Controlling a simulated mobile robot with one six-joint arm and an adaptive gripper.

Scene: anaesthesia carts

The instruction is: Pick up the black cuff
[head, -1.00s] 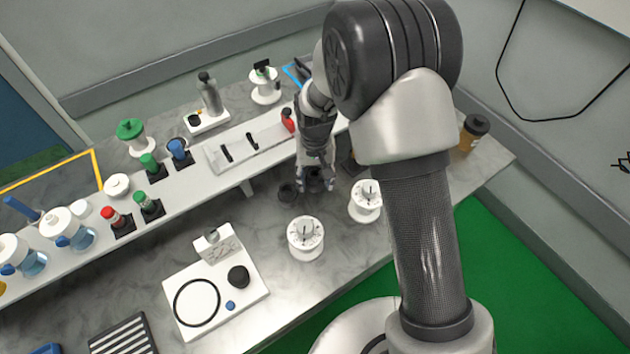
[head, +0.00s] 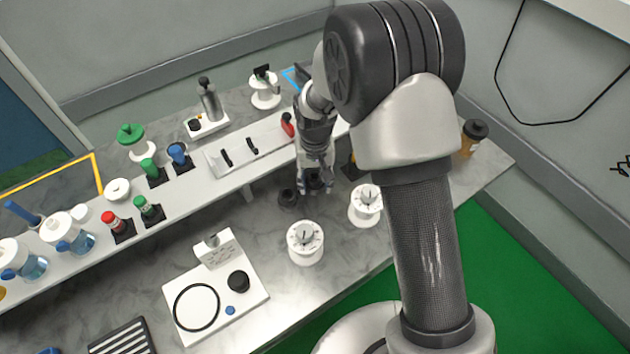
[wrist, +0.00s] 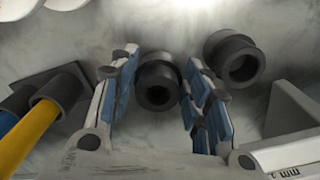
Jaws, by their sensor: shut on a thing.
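A black cuff (wrist: 158,88), a short hollow ring-like piece, stands between the two blue-padded fingers of my gripper (wrist: 162,95) in the wrist view. The fingers are shut on its sides. In the head view my gripper (head: 316,188) points down at the grey bench, and the held cuff (head: 315,184) is partly hidden by the fingers. A second black cuff (head: 288,198) stands just left of it; it also shows at the upper right of the wrist view (wrist: 235,62). I cannot tell whether the held cuff is clear of the bench.
Two white dials (head: 305,242) stand in front of my gripper. A raised white shelf (head: 215,185) runs behind it. A dark holder (wrist: 62,92) with yellow and blue rods is close beside one finger. A white board (head: 253,295) lies front left.

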